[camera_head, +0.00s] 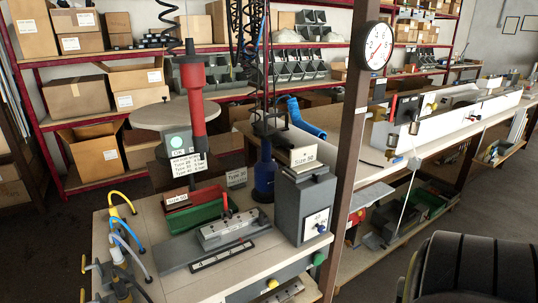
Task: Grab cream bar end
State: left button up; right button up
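No cream bar can be made out for certain. A long off-white beam-like piece (455,118) lies along the bench at the right, and I cannot tell whether it is the bar. On the near workbench a grey metal block fixture (228,231) sits beside a flat dark strip with light marks (222,256). Neither of my grippers is in view.
The near workbench (160,262) also carries green and red bins (194,215), a grey box (303,208) and yellow and blue hoses (122,225). A dark post with a round gauge (377,46) rises behind. A dark chair (470,268) stands front right. Shelves with cartons line the back.

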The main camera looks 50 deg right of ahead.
aim_at(303, 160)
jog(key=z, duration=0.55)
jog(key=i, duration=0.95)
jog(key=z, duration=0.85)
